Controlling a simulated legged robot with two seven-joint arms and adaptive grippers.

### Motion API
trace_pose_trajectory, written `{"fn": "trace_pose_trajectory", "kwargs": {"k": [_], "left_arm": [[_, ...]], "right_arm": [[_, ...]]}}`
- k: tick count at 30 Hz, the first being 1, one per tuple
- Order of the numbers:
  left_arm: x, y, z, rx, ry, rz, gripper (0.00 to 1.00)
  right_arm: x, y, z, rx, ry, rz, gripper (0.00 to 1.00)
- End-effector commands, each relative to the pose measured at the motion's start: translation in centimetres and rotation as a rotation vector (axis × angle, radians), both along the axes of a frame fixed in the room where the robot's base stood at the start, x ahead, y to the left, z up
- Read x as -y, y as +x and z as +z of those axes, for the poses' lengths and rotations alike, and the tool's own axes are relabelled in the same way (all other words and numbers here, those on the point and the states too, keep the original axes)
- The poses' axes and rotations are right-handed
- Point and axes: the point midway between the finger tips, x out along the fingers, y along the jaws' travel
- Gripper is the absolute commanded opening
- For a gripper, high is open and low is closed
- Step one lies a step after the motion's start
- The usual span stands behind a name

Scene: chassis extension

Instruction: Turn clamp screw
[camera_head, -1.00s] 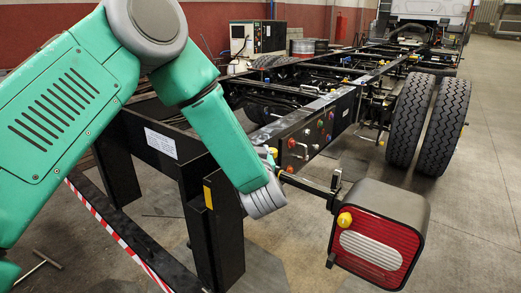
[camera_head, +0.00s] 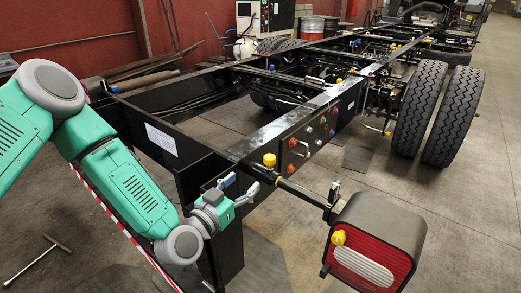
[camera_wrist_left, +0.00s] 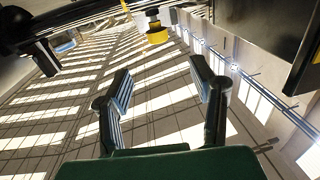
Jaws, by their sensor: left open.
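A yellow knob (camera_head: 269,160) sits at the chassis corner, where a black bar (camera_head: 303,194) runs out to the rear lamp. A second yellow knob (camera_head: 338,238) sits on the lamp's side. I cannot tell which one is the clamp screw. My left gripper (camera_head: 240,187) is open and empty, left of and a little below the corner knob, apart from it. In the left wrist view the open fingers (camera_wrist_left: 160,78) point toward a yellow-and-black knob (camera_wrist_left: 157,36) beyond their tips. My right gripper is in neither view.
The black chassis frame (camera_head: 283,128) runs back to the right, close to my left gripper. The red rear lamp (camera_head: 372,257) stands at lower right. Two tyres (camera_head: 432,110) are at right. A T-handled bar (camera_head: 37,258) lies on the floor at left.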

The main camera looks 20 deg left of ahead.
Motion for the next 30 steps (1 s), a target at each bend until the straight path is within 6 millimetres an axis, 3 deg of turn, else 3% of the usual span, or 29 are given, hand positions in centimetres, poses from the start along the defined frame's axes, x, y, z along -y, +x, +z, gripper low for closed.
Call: {"fn": "trace_pose_trajectory", "kwargs": {"k": [5, 21, 30], "left_arm": [[0.5, 1.6, 0.1, 0.007, -0.002, -0.008, 0.51], [2.7, 11.7, 0.0, 0.006, -0.002, -0.006, 0.51], [3.1, 13.4, 0.0, 0.003, -0.003, -0.007, 0.51]], "right_arm": [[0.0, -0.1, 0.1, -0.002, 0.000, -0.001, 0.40], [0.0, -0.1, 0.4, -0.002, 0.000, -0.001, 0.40], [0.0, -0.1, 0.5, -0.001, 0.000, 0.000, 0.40]]}}
